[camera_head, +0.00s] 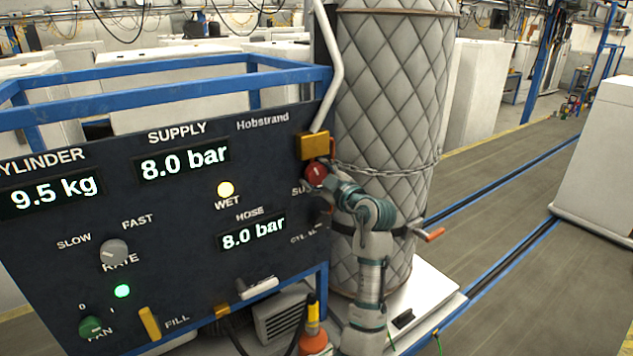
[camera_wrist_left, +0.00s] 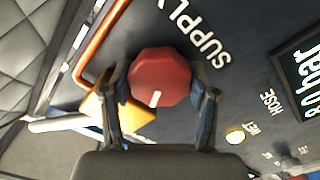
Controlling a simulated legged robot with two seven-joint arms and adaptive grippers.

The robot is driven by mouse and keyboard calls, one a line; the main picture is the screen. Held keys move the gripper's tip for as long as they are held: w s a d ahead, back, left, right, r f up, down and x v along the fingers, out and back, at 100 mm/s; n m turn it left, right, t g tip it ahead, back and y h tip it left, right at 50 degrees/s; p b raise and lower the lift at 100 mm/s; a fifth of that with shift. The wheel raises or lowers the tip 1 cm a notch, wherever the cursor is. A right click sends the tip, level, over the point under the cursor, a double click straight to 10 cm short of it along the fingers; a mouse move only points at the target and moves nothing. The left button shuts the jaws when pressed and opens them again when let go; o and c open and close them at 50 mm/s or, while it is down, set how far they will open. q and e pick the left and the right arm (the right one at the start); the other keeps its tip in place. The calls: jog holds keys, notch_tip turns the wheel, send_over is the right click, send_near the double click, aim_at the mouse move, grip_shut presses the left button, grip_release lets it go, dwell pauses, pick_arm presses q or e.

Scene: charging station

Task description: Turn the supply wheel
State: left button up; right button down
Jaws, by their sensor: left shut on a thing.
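The supply wheel is a red faceted knob with a white mark. It shows in the head view (camera_head: 316,174) at the right edge of the dark panel, below a brass block. In the left wrist view the supply wheel (camera_wrist_left: 160,78) sits between the two fingers, beside the word SUPPLY. My left gripper (camera_head: 328,182) is shut on the wheel, with a finger on each side in the left wrist view (camera_wrist_left: 163,92). In the head view my gripper hides part of the panel lettering. My right gripper is not in view.
The panel (camera_head: 190,265) shows SUPPLY 8.0 bar, HOSE 8.0 bar and CYLINDER 9.5 kg. The WET lamp (camera_head: 226,189) is lit yellow. A quilted tank (camera_head: 395,90) with a chain stands behind my left arm. An orange-handled lever (camera_head: 429,234) sticks out right of it.

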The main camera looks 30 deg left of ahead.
pick_arm(q)
jog(key=shift+w+f+n+b, duration=0.15)
jog(key=shift+f+n+b, duration=0.3)
jog(key=shift+n, duration=0.25)
jog(key=o, duration=1)
jog(key=shift+o, duration=0.8)
jog(key=shift+w+r, duration=0.15)
jog(key=shift+w, duration=0.05)
jog(key=shift+s+d+r, duration=0.1)
jog(key=shift+s, duration=0.15)
jog(key=v, duration=0.7)
jog(key=shift+d, duration=0.4)
jog(key=shift+w, duration=0.1)
